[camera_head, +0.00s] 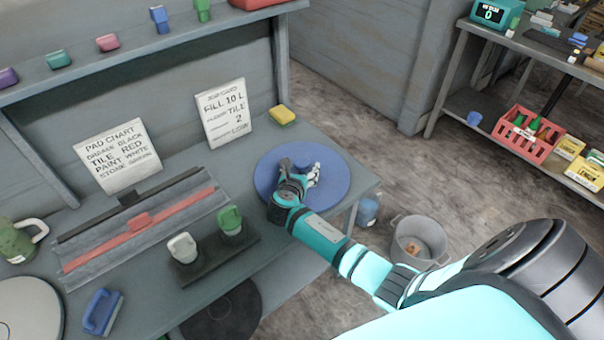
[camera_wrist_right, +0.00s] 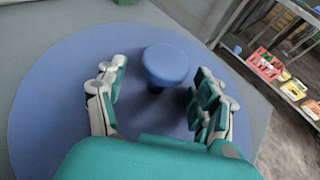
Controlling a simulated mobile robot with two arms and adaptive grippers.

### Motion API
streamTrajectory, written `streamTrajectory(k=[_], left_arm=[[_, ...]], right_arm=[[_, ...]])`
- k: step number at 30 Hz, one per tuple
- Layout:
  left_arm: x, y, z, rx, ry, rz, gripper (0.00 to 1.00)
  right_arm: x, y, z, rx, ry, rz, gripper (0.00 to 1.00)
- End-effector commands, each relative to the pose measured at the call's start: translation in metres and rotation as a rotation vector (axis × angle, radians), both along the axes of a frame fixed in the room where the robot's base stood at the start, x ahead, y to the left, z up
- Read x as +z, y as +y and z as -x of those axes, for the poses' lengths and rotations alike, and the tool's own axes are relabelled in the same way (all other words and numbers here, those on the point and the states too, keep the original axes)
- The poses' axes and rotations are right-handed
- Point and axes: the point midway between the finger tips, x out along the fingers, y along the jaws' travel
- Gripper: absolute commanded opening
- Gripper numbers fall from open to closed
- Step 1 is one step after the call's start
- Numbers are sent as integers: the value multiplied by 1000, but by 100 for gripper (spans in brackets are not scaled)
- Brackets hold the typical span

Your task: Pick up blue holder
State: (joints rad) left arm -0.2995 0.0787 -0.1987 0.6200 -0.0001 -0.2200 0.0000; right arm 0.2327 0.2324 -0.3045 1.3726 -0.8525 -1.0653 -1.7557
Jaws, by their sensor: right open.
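A blue round disc (camera_head: 335,183) lies flat on the right end of the grey bench, with a blue knob (camera_head: 304,158) standing up from its middle; this looks like the blue holder. In the right wrist view the disc (camera_wrist_right: 45,95) fills much of the picture and the knob (camera_wrist_right: 166,63) is at top centre. My right gripper (camera_head: 299,173) is over the disc, partly hiding the knob in the head view. In the wrist view its open fingers (camera_wrist_right: 161,80) are left and right of the knob, with gaps on both sides. My left gripper is not in view.
A yellow block (camera_head: 282,115) lies behind the disc. A stand with a white-handled tool (camera_head: 183,247) and a green-handled tool (camera_head: 231,221) is to its left. A blue-handled brush (camera_head: 102,312) lies at front left. A metal bucket (camera_head: 419,240) stands on the floor.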

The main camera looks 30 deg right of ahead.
Motion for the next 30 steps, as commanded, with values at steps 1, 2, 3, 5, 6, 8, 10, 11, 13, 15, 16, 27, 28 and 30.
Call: streamTrajectory(k=[1,2,3,5,6,8,10,11,13,15,16,27,28,30], left_arm=[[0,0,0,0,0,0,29],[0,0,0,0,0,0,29],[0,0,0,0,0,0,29],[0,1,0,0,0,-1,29],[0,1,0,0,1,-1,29],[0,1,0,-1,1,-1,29],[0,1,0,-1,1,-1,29],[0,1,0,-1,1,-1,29],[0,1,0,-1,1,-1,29],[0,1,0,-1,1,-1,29],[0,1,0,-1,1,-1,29],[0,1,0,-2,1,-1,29],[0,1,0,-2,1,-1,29],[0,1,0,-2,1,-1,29]], right_arm=[[0,0,0,0,0,0,69],[0,0,0,0,0,0,69],[0,0,0,0,0,0,69],[0,0,0,0,0,0,65],[0,0,0,0,0,0,60],[0,0,0,0,0,0,52],[0,0,0,0,0,0,43],[0,0,0,0,0,0,39],[0,0,0,0,0,0,30],[0,0,0,0,0,0,21],[0,0,0,0,0,0,17],[0,1,0,0,-2,-5,0],[0,1,0,0,-2,-5,0],[-1,2,0,1,-1,-6,0]])
